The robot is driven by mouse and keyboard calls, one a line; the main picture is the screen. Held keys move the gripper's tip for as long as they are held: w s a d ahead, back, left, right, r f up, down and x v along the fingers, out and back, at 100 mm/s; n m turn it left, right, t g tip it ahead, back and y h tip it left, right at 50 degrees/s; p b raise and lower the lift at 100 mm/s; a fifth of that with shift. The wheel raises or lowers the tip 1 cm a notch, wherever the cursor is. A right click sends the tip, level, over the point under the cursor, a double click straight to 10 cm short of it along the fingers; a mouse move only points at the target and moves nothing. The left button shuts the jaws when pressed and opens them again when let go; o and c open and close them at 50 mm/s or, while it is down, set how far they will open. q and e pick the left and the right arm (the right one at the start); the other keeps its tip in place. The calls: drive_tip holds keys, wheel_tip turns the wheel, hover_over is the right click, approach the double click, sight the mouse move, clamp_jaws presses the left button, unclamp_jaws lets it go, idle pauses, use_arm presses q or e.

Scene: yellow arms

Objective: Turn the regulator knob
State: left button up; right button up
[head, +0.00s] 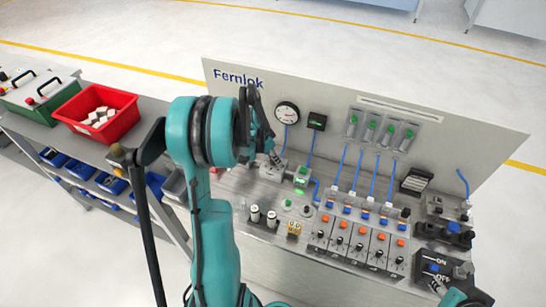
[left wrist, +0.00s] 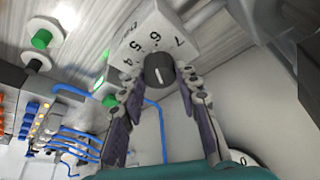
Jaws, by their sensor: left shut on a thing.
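The regulator knob (left wrist: 158,70) is black with a white pointer line. It sits on a light grey block whose dial face (left wrist: 150,38) carries the numbers 4 to 7; the pointer's exact reading is hard to tell. My left gripper (left wrist: 158,74) is shut on the knob, one finger on each side. In the head view the left gripper (head: 274,158) reaches down to the regulator block (head: 271,171) below the pressure gauge, and the knob is hidden there. My right gripper (head: 438,286) is at the bottom right, small and partly cut off, so its jaws cannot be judged.
The upright panel (head: 460,125) with a round gauge (head: 287,113) stands behind the regulator. Blue hoses (head: 384,182) and a row of valves (head: 360,240) are to the right. A red bin (head: 97,113) sits on the shelf at left.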

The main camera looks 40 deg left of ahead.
use_arm(q)
drive_tip(key=n+y+b, duration=0.1)
drive_tip(key=n, duration=0.2)
drive_tip(key=shift+d, duration=0.2)
drive_tip(key=n+y+b, duration=0.1)
drive_tip(key=n, duration=0.3)
drive_tip(key=shift+d+y, duration=0.1)
drive_tip(key=shift+y, duration=0.3)
drive_tip(key=n+y, duration=0.1)
drive_tip(key=n, duration=0.3)
drive_tip(key=shift+w+g+b, duration=0.15)
drive_tip(key=shift+g+b, duration=0.2)
drive_tip(key=shift+g, duration=0.05)
drive_tip(key=shift+n+g+y, duration=0.4)
drive_tip(key=shift+n+y, duration=0.1)
drive_tip(key=shift+n, duration=0.9)
drive_tip(key=shift+d, duration=0.1)
drive_tip(key=o, duration=1.2)
drive_tip(key=shift+c, duration=0.2)
